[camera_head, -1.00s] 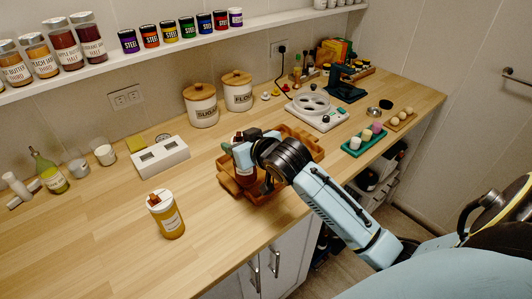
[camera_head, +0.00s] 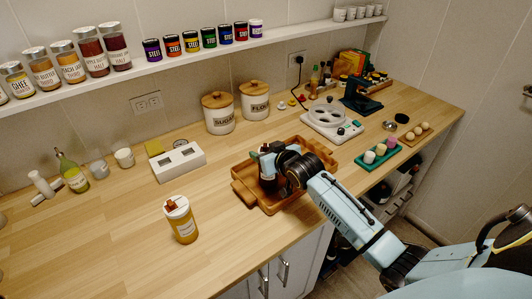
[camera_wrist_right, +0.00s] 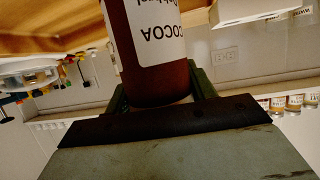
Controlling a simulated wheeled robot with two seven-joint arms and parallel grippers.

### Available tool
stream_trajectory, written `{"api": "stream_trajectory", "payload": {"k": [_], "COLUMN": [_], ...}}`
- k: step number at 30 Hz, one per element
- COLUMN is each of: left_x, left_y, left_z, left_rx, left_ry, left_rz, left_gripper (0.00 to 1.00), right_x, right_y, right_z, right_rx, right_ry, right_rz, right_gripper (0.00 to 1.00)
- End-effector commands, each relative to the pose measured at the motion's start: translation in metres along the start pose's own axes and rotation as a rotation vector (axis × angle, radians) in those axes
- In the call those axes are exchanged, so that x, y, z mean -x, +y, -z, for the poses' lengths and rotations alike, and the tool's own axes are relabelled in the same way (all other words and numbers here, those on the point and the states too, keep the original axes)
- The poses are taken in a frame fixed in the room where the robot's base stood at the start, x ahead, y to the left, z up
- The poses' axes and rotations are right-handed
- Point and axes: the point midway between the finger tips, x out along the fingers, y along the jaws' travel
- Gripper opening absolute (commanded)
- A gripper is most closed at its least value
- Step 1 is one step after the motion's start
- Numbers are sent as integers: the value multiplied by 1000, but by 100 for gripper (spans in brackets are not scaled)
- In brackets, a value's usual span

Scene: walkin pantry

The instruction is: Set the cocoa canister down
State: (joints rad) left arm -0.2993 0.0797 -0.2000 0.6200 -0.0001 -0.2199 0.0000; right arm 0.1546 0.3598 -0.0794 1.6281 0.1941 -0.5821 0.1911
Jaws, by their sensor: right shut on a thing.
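The cocoa canister (camera_wrist_right: 155,60) is dark brown with a white label reading COCOA, and it is upside down in the right wrist view. In the head view only part of the dark canister (camera_head: 268,182) shows, at the wooden tray. My right gripper (camera_head: 270,165) is shut on it, with its fingers on both sides. The wooden tray (camera_head: 243,199) lies under and around the canister. I cannot tell whether the canister's base touches the tray. My left gripper is not in view.
A yellow-brown jar with a white lid (camera_head: 182,222) stands left of the tray. A white two-window box (camera_head: 178,162), the sugar (camera_head: 219,118) and flour (camera_head: 254,103) canisters, a white scale (camera_head: 331,124) and a green tray (camera_head: 366,165) stand around. The front-left counter is clear.

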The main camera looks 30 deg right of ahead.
Motion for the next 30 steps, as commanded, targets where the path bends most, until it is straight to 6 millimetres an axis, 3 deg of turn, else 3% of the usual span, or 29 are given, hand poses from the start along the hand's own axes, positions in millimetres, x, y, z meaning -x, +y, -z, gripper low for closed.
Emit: {"api": "stream_trajectory", "payload": {"k": [11, 12, 16, 26, 30], "left_x": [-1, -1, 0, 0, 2], "left_y": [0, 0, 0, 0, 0], "left_z": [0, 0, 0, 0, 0], "left_rx": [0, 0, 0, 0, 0], "left_ry": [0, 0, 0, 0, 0], "left_rz": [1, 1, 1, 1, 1], "left_gripper": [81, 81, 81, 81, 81], "right_x": [-2, -1, -1, 0, 11], "right_y": [0, 0, 0, 0, 0], "right_z": [-3, -3, -3, 0, -1], "right_rx": [1, 1, 1, 1, 0], "right_ry": [2, 1, 1, 2, 1], "right_rz": [0, 0, 0, 0, 0], "right_gripper": [28, 60, 77, 77, 77]}}
